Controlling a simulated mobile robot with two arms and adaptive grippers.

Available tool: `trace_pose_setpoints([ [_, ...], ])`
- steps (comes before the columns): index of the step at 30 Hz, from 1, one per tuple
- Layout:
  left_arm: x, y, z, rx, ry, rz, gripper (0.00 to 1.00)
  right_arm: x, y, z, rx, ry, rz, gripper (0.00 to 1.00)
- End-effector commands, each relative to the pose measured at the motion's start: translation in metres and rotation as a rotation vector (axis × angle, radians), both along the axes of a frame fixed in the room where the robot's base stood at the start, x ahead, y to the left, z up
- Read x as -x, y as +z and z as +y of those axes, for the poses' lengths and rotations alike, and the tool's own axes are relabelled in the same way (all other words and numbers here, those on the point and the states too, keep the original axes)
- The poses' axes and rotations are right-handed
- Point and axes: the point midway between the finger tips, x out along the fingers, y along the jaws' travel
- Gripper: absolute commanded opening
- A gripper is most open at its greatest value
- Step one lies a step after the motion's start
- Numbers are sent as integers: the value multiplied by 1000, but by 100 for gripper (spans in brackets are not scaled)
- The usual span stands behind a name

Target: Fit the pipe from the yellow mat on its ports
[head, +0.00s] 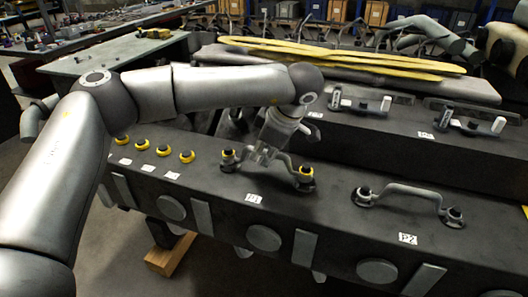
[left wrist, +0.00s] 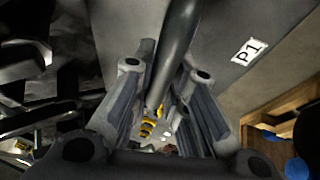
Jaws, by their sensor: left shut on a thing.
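A grey bent pipe (head: 284,162) is at the P1 place on the dark engine block (head: 340,215). Its two ends are at the yellow-ringed ports, the left port (head: 229,156) and the right port (head: 305,176). I cannot tell whether the ends are fully down. My left gripper (head: 262,156) is shut on the pipe near its left end, coming from above. In the left wrist view the pipe (left wrist: 178,45) runs between the fingers, with the P1 label (left wrist: 250,51) beside it. My right gripper is not in view. I cannot make out a yellow mat.
A similar pipe (head: 405,188) sits at the P2 label (head: 408,239). Several yellow-ringed black parts (head: 163,150) stand in a row on the block at left. Clamp-like parts (head: 360,104) lie on a dark upper surface behind. Long yellow strips (head: 340,55) lie further back.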

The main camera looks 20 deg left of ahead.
Motion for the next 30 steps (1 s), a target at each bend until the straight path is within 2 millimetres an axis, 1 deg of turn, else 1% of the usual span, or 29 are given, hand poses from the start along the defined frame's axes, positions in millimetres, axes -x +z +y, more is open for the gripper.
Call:
trace_pose_setpoints([
  [3, -1, 1, 0, 0, 0, -2, 0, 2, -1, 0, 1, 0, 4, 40],
  [16, -1, 1, 0, 0, 0, -2, 0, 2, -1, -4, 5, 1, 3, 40],
  [30, -1, -9, 0, 0, 1, -1, 0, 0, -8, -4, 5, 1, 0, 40],
])
